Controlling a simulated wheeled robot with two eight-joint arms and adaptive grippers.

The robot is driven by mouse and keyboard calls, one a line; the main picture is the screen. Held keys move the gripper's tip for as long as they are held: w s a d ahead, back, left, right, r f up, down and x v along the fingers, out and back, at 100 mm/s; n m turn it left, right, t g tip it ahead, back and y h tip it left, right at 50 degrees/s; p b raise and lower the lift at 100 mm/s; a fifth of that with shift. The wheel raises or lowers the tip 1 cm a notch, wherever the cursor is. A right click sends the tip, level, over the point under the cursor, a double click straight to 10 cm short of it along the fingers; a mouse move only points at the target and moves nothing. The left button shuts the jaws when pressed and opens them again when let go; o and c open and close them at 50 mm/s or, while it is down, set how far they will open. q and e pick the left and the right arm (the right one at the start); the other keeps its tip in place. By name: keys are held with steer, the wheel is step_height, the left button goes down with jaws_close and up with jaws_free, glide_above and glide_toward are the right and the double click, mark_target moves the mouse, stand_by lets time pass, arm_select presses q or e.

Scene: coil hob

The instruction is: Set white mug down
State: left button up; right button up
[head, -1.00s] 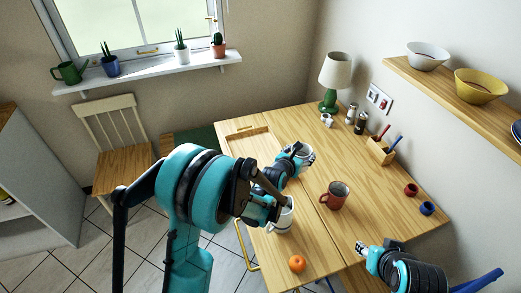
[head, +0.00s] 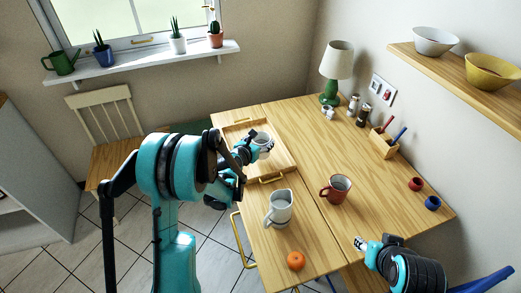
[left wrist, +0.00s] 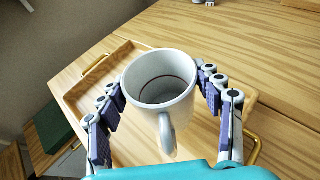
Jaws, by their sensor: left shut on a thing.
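The white mug (head: 264,141) is upright in my left gripper (head: 258,146). I cannot tell whether the mug's base touches the tray. My right gripper (head: 361,243) is near the table's lower right edge, and its fingers are too small to read.
A white pitcher (head: 281,208) and an orange fruit (head: 296,260) stand nearer to me. A red-brown mug (head: 336,190) is right of the tray. A green lamp (head: 331,95), shakers (head: 363,117) and a wooden holder (head: 384,144) line the wall side. The table's middle (head: 310,145) is clear.

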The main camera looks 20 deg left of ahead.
arm_select(q)
step_height(320, 180, down, 4)
steer(key=shift+r+b, duration=0.1)
steer(key=shift+b, duration=0.8)
steer(key=shift+r, duration=0.15)
steer(key=o, duration=1.4)
